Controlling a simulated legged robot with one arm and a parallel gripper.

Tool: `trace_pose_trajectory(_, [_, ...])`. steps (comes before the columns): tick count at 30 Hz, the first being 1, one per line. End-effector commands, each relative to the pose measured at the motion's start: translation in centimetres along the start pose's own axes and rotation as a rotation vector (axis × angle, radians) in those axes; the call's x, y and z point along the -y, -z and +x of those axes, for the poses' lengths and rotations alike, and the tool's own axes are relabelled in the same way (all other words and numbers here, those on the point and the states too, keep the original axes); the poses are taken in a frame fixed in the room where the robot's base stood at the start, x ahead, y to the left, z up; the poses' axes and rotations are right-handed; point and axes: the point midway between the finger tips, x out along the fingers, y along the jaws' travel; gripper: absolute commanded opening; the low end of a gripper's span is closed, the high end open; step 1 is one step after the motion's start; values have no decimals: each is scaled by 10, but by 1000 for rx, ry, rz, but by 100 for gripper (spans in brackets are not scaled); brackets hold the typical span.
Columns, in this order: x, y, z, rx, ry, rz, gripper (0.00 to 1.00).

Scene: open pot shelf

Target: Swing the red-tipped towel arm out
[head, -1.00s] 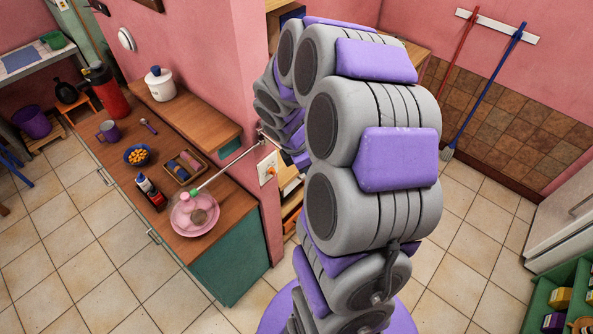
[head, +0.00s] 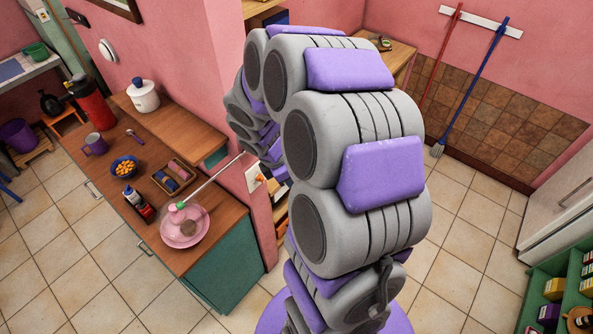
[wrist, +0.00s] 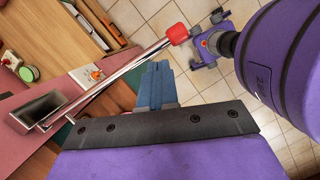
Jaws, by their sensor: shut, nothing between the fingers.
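The red-tipped towel arm (wrist: 128,61) is a thin chrome rod in the wrist view. It runs from a wall bracket (wrist: 40,106) at the left up to its red tip (wrist: 178,33). A second thin rod line runs close below it near the bracket. My gripper (wrist: 157,68) has its blue fingers shut together and empty, just below the rod on its outer half. I cannot tell whether they touch it. In the head view my arm hides the red tip and my fingers.
The wooden counter (head: 215,205) holds a pink plate (head: 200,238), a small tray (head: 175,170), bottles and a white pot (head: 143,95). A wall outlet (head: 254,178) is beside my arm. A broom (head: 480,85) hangs at the right. Tiled floor (head: 460,215) is clear there.

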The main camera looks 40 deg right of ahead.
Motion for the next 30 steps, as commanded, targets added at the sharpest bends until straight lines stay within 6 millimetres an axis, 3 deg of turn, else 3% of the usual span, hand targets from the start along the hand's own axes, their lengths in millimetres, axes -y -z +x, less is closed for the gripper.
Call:
trace_pose_trajectory(6, [3, -2, -46, -3, -17, 2, 0])
trace_pose_trajectory(13, [6, -6, -83, -3, -15, 2, 0])
trace_pose_trajectory(21, [10, -6, -98, -1, -7, 1, 0])
trace_pose_trajectory(30, [11, -4, -99, 1, -8, 1, 0])
